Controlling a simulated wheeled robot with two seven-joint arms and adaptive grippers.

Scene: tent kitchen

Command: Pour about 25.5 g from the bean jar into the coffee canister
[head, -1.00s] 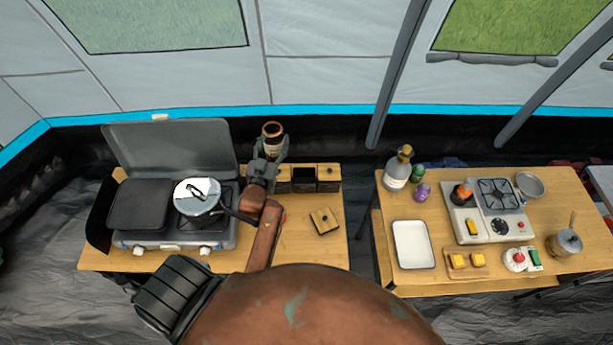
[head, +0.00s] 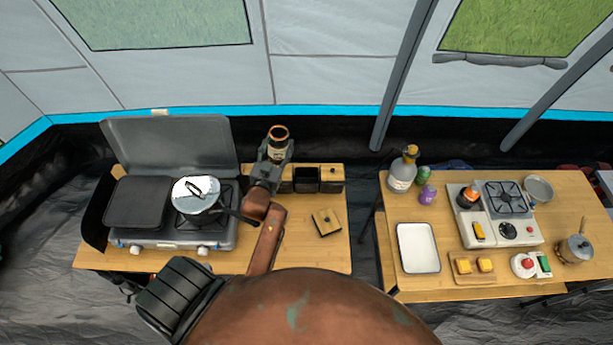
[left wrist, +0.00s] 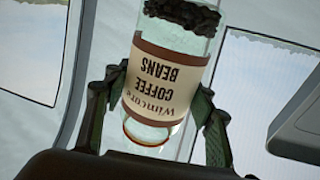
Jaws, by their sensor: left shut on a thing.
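The bean jar (head: 277,144) is a clear jar with a cream and brown label. My left gripper (head: 273,158) is shut on it and holds it above the back of the left table. In the left wrist view the jar (left wrist: 168,85) sits between both fingers, its "coffee beans" lettering upside down. Dark beans (left wrist: 182,14) are gathered at the jar's end near the picture top. An open, dark-mouthed canister (head: 306,180) stands just right of the gripper, in a row of wooden-topped canisters. Its contents cannot be made out. My right gripper is not in view.
A square wooden lid with a knob (head: 326,221) lies on the left table. A lidded canister (head: 331,180) stands at the row's right end. A stove (head: 228,232) with a pot (head: 195,193) is at left. A second table holds a bottle (head: 402,173) and a white tray (head: 417,247).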

